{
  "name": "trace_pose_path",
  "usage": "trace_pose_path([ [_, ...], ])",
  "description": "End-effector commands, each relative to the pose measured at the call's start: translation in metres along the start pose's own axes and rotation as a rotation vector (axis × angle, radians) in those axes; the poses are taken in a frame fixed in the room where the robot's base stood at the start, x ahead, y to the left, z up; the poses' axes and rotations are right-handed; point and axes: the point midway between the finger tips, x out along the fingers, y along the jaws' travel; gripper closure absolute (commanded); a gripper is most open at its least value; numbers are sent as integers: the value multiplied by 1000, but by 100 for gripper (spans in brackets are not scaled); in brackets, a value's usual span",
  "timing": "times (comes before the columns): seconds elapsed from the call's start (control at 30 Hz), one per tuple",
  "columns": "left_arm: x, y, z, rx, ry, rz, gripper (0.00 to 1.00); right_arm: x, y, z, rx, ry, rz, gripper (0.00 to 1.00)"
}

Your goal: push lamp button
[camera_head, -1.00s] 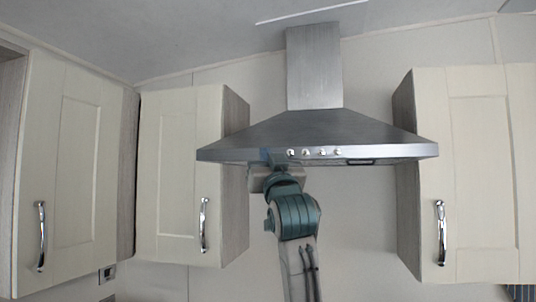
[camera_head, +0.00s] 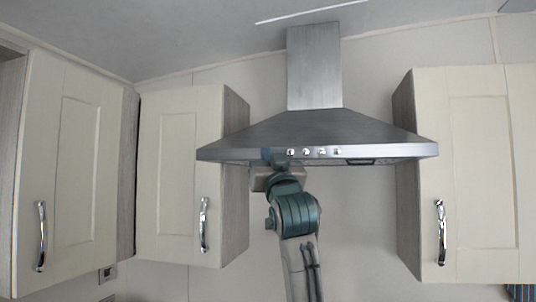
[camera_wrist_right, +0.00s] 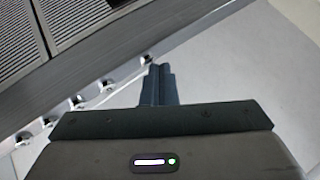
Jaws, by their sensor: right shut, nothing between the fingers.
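The steel range hood (camera_head: 315,131) hangs on the wall between the cabinets. A row of several small silver buttons (camera_head: 306,152) runs along its front edge; I cannot tell which is the lamp button. My right gripper (camera_head: 271,155) reaches up from below, just left of the leftmost button (camera_head: 290,153). In the right wrist view the gripper's dark fingers (camera_wrist_right: 159,72) are shut and empty, with their tips close to the end button (camera_wrist_right: 148,59) of the row. I cannot tell whether they touch it. My left gripper is not in view.
Cream wall cabinets stand left (camera_head: 180,180) and right (camera_head: 475,180) of the hood, with chrome handles. The hood's filter grille (camera_wrist_right: 75,20) shows in the right wrist view.

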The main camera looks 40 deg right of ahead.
Motion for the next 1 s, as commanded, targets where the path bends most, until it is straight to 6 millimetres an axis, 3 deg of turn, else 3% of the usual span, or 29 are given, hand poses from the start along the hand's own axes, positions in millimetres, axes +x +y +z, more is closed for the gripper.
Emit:
trace_pose_path([
  [1.0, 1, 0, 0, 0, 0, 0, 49, -6, -4, -4, 0, -1, 1, 100],
])
